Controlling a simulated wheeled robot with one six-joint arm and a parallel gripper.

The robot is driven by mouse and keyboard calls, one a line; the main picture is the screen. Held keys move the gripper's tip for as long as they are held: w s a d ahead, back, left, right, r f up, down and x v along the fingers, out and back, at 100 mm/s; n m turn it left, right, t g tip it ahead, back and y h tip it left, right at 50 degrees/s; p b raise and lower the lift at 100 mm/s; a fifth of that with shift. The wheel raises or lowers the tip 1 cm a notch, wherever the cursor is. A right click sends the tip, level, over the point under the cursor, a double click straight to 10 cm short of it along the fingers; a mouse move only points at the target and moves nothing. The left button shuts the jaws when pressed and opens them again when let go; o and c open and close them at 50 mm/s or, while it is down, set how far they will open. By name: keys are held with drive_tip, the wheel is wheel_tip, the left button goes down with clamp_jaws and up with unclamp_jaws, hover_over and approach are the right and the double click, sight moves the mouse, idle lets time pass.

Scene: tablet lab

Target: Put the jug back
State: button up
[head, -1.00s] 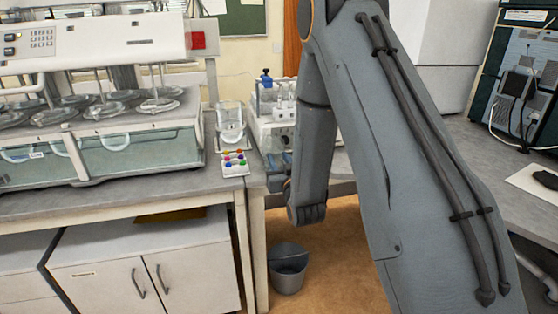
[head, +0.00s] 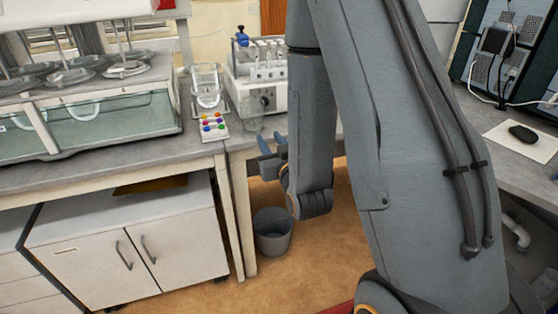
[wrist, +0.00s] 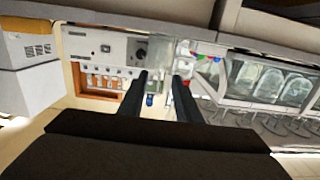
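A clear glass vessel (head: 251,122), which looks like the jug, stands near the front edge of the bench beside the white instrument. It also shows in the wrist view (wrist: 159,51), just beyond my fingertips. My gripper (head: 270,152) has bluish fingers and sits low at the bench edge, close to this vessel. In the wrist view my gripper (wrist: 160,76) has its two dark fingers apart, with no object clearly between them. Whether a finger touches the glass is unclear. Another clear jug-like vessel (head: 207,88) stands further left on the bench. My arm hides part of the bench.
A tray of coloured caps (head: 213,126) lies in front of the left vessel. A white instrument (head: 262,85) with vials and a blue-capped bottle is behind. A large bath machine (head: 90,120) fills the left bench. A grey bin (head: 272,232) stands on the floor below.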

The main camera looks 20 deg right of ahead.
drive_tip(key=s+f+g, duration=0.5)
drive_tip(key=f+g, duration=0.1)
drive_tip(key=g, duration=0.3)
drive_tip(key=s+a+r+g, duration=0.1)
drive_tip(key=s+g, duration=0.6)
drive_tip(key=s, duration=1)
drive_tip(key=shift+r+g, duration=0.4)
drive_tip(key=shift+r, duration=0.35)
drive_tip(key=shift+a, duration=0.2)
